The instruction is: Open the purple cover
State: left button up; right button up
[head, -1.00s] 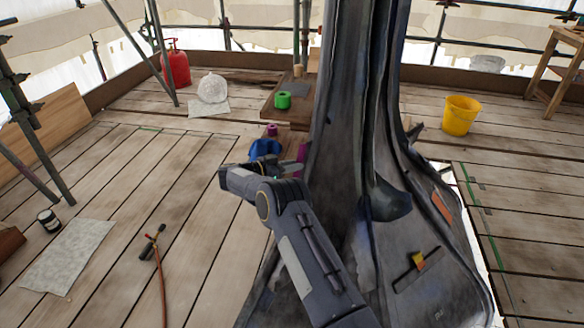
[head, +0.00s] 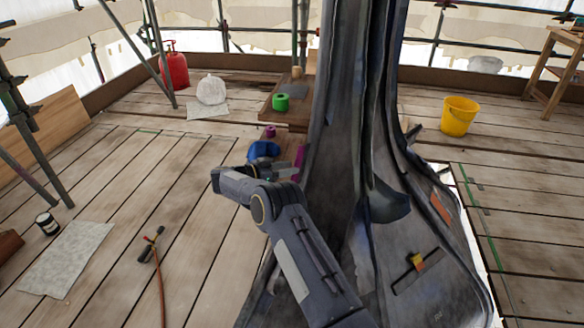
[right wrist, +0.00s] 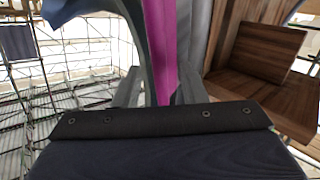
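The purple cover (head: 299,161) shows in the head view as a narrow magenta strip against the left side of the dark grey spire (head: 345,150). In the right wrist view the purple cover (right wrist: 160,45) is an upright band running down between my fingers. My right gripper (head: 286,170) is close to its lower part in the head view. In the right wrist view the right gripper (right wrist: 160,90) has its two grey fingers apart, with the cover between or just beyond them; contact cannot be told. My left gripper is out of view.
A blue object (head: 263,150) lies just behind the right gripper. A small purple ring (head: 270,131) and a green roll (head: 281,102) are farther back. A yellow bucket (head: 459,116) stands right of the spire.

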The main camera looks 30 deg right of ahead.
jog(key=a, duration=0.3)
jog(key=a+r, duration=0.1)
jog(key=a, duration=0.1)
jog(key=shift+w+a, duration=0.25)
jog(key=shift+a, duration=0.05)
